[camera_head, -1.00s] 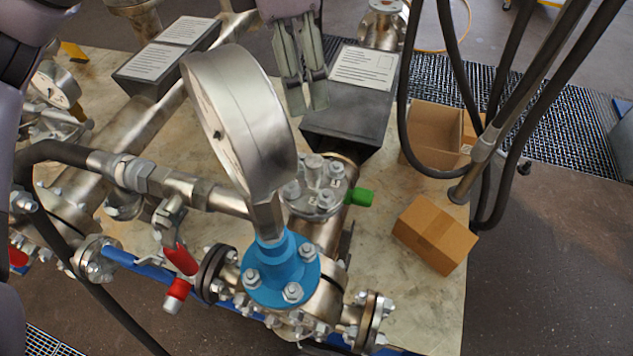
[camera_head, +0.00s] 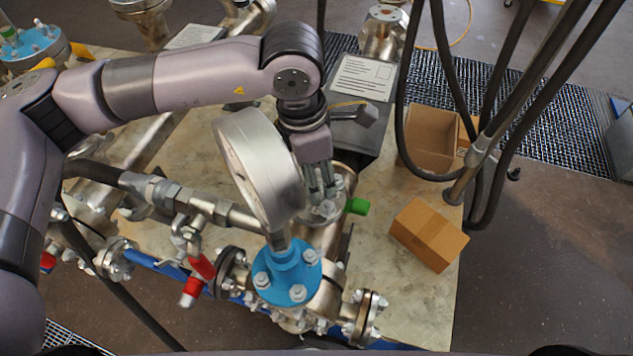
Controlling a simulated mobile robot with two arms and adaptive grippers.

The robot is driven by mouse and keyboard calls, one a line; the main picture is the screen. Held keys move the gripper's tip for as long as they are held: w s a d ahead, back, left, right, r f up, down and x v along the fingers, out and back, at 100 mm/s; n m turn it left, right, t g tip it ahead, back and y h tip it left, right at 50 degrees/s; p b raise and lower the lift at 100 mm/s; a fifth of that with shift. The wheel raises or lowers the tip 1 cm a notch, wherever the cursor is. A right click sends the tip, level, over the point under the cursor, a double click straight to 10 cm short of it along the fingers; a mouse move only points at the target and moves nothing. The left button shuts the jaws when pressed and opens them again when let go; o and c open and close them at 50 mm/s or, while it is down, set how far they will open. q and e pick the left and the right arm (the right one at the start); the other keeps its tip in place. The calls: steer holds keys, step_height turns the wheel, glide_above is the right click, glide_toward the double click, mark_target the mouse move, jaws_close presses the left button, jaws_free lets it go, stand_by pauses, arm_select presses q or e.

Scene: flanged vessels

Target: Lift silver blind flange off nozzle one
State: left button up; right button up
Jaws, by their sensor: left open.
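A silver bolted flange (camera_head: 325,213), which looks like the blind flange, sits on a short nozzle behind the big pressure gauge, with a green fitting (camera_head: 357,206) at its right. My left arm comes in from the left, and its gripper (camera_head: 322,190) points down at the top of the flange. Its fingers are open around or just above the raised middle of the flange; I cannot tell whether they touch it. The gauge hides the flange's left part. My right gripper is not in view.
The pressure gauge (camera_head: 262,170) on its blue flange (camera_head: 288,275) stands close in front of the gripper. A closed cardboard box (camera_head: 429,235) and an open one (camera_head: 432,137) lie to the right. Black hoses (camera_head: 480,190) hang at the right. A labelled dark box (camera_head: 365,85) stands behind.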

arm_select(q)
steer(key=shift+f, duration=0.4)
steer(key=shift+c, duration=0.2)
jaws_close()
steer(key=shift+d+r, duration=0.1)
steer(key=shift+r, duration=0.05)
